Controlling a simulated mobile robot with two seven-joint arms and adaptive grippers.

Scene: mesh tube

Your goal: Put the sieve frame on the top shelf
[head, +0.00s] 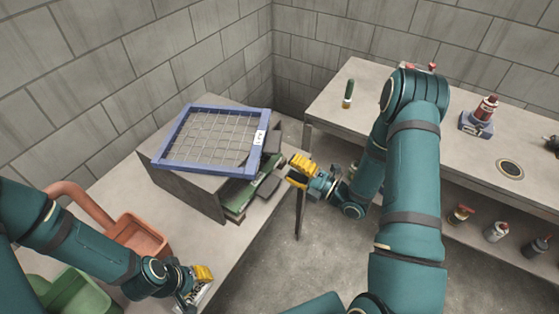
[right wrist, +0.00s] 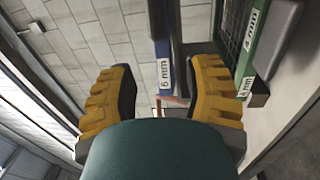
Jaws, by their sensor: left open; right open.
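A blue sieve frame (head: 213,168) with a wire mesh lies flat on top of the grey shelf unit (head: 185,190), its white label on the right side. In the right wrist view a blue frame edge (right wrist: 163,55) with a "6 mm" label shows beyond and between the fingertips. My right gripper (head: 300,172) is open and empty, to the right of the shelf unit and apart from the frame; its yellow fingers also show in the right wrist view (right wrist: 160,95). My left gripper (head: 205,285) is open at the lower left, over the bench, away from the frame.
An orange bin (head: 140,236) and a green bin (head: 75,295) stand at the left. A long bench (head: 440,120) holds bottles at the right.

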